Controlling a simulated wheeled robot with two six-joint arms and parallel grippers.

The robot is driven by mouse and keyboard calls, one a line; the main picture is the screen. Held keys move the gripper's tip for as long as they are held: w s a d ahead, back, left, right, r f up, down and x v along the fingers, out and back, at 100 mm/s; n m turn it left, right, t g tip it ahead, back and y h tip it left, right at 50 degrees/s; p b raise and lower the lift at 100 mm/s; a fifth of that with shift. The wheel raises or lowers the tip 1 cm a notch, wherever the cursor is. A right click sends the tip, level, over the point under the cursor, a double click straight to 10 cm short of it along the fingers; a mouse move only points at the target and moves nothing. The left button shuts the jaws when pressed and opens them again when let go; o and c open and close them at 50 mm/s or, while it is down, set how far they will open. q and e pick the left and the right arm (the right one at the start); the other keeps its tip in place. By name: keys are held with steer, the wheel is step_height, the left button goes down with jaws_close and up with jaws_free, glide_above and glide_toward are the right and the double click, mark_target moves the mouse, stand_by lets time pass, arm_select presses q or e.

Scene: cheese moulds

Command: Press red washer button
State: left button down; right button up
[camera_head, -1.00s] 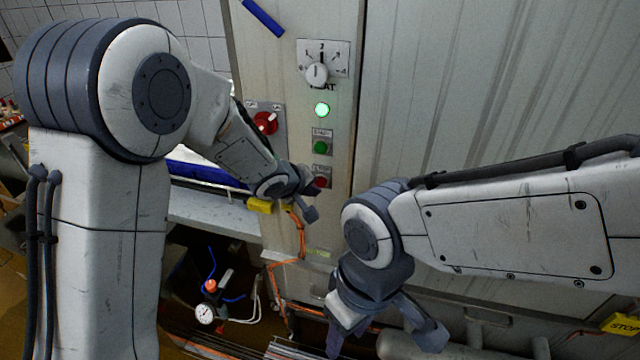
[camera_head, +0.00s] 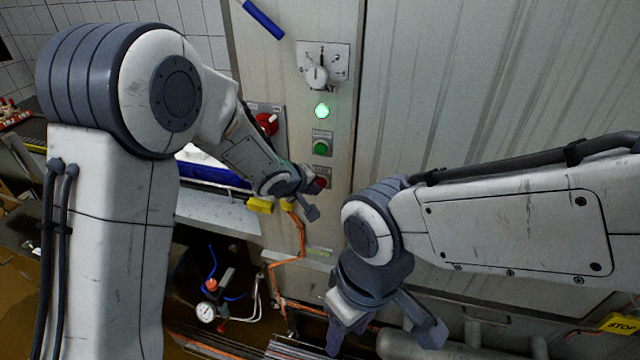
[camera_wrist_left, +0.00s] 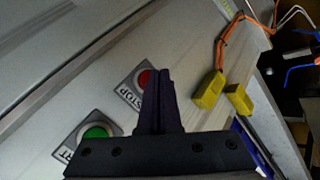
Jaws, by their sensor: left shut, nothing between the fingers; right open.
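The red button (camera_head: 320,183) sits on a small grey plate low on the metal cabinet's panel, below the green button (camera_head: 320,147). In the left wrist view the red button (camera_wrist_left: 145,78) is on a plate marked STOP, partly covered by my shut fingers. My left gripper (camera_head: 311,196) is shut and empty, right at the red button's plate. In the left wrist view its fingertips (camera_wrist_left: 157,75) overlap the button's edge; I cannot tell whether they touch it. My right gripper (camera_head: 385,342) is open and empty, low in front of the cabinet.
A lit green lamp (camera_head: 322,110), a dial (camera_head: 317,76) and a red rotary switch (camera_head: 266,122) are higher on the panel. Yellow connectors (camera_head: 260,205) with an orange cable hang below left. A pressure gauge (camera_head: 206,312) and pipes stand low down.

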arm_select(q)
steer(key=shift+w+d+p, duration=0.15)
steer(key=shift+w+p, duration=0.35)
stand_by(0.4)
steer(key=shift+s, duration=0.15)
steer(key=shift+s+a+b, duration=0.25)
steer(key=shift+s+b, duration=0.1)
steer(key=shift+s, duration=0.4)
steer(key=shift+s+a+b, duration=0.2)
steer(key=shift+s+a, duration=0.05)
steer(key=shift+s, duration=0.55)
steer(key=shift+s+a+b, duration=0.25)
steer(key=shift+s+a, duration=0.05)
steer(key=shift+s, duration=0.45)
steer(key=shift+s+a+b, duration=0.2)
steer(key=shift+s+a, duration=0.05)
steer(key=shift+s, duration=0.55)
